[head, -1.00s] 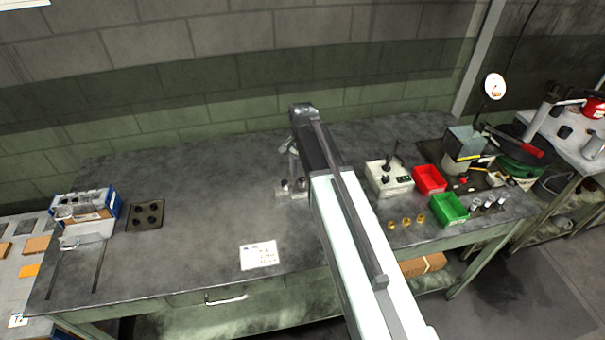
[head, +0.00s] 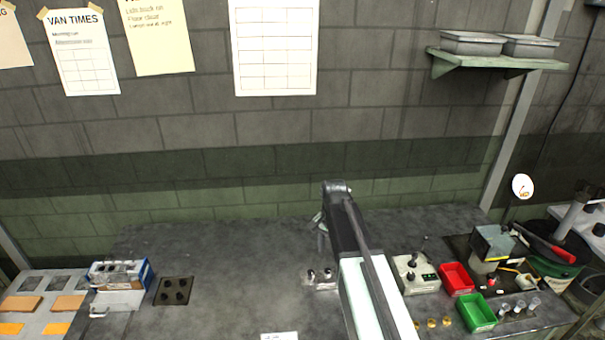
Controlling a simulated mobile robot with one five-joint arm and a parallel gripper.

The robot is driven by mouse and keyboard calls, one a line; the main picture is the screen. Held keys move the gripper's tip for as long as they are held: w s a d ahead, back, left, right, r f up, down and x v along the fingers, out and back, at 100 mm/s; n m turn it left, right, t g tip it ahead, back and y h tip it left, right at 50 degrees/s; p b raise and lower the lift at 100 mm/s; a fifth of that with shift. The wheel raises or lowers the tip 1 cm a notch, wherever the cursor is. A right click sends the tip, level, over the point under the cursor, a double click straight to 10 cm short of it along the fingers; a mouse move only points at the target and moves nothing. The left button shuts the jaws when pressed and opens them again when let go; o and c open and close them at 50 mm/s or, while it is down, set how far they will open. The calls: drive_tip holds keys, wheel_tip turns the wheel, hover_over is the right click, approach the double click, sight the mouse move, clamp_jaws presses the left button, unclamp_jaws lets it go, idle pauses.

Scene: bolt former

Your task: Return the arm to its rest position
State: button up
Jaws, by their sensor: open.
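My arm (head: 372,285) reaches from the bottom of the picture up over the grey workbench (head: 235,270). Its far end stands above the back part of the bench. My gripper (head: 321,238) hangs down from that end, small and partly hidden by the arm; it looks empty. Below it on the bench is a small metal plate (head: 316,287) with small upright parts on it. Some of the plate's right side is behind my arm.
Right of my arm stand a control box (head: 414,274), a red bin (head: 457,279), a green bin (head: 478,313) and several small cylinders. At left are a blue-and-white box (head: 119,287) and a dark plate (head: 174,290) with holes. A wall shelf (head: 497,63) is at upper right.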

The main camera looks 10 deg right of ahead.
drive_tip(key=s+f+n+b, duration=0.3)
drive_tip(key=s+n, duration=0.5)
drive_tip(key=s, duration=0.6)
drive_tip(key=shift+s+f+b, duration=0.35)
drive_tip(key=shift+f+b, duration=0.05)
drive_tip(key=shift+f, duration=0.15)
idle(0.5)
drive_tip(key=shift+d, duration=0.1)
